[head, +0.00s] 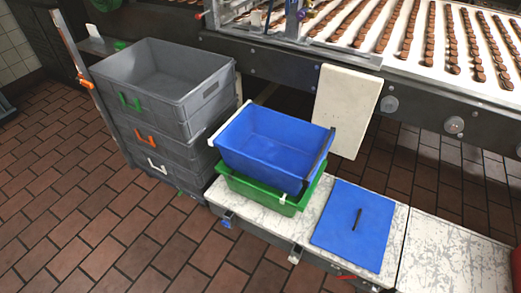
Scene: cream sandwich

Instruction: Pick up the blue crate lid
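The blue crate lid (343,238) lies flat on the worn white bench top, right of the crates. Neither of my grippers shows in the head view.
Stacked grey crates (165,80) stand left of the bench (440,262). A conveyor (455,85) with rows of brown biscuits runs along the back right. A cream panel (346,105) hangs in front of it. Brick-coloured tiled floor is open at the front left.

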